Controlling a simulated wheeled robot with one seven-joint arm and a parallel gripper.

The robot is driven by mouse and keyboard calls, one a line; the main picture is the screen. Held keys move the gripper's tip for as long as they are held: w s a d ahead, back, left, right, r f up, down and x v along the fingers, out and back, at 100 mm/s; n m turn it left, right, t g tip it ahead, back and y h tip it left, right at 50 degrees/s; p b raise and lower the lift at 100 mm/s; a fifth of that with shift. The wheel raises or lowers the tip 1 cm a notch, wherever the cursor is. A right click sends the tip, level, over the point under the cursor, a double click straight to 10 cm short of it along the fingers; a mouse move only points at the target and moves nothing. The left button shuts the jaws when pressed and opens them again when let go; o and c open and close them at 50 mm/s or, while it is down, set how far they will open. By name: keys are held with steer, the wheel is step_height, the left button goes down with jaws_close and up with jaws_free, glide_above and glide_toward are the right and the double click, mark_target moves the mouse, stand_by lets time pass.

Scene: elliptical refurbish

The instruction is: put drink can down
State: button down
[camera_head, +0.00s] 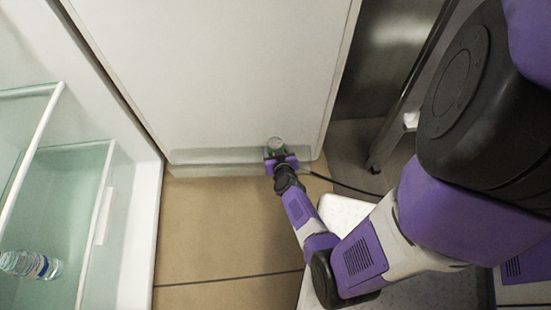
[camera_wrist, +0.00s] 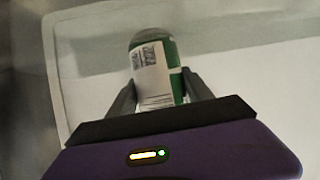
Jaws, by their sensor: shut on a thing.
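A drink can (camera_wrist: 154,68), green and white with a printed label, stands between the two fingers of my gripper (camera_wrist: 160,95) in the wrist view. My gripper is shut on it. In the head view the can (camera_head: 275,144) shows small at the end of my arm, and my gripper (camera_head: 276,153) is at the lower edge of a large white panel (camera_head: 215,70). The can appears in front of or just above this panel's lower edge. I cannot tell whether the can touches any surface.
An open glass-walled compartment (camera_head: 105,205) at left holds a clear water bottle (camera_head: 30,265). Tan tiled floor (camera_head: 215,235) lies below the white panel. A black cable (camera_head: 345,186) runs on the floor to the right, near a dark metal leg (camera_head: 378,155).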

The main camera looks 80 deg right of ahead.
steer(key=shift+f+b, duration=1.75)
steer(key=shift+f, duration=0.3)
steer(key=shift+f, duration=0.2)
steer(key=shift+c, duration=2.1)
jaws_free()
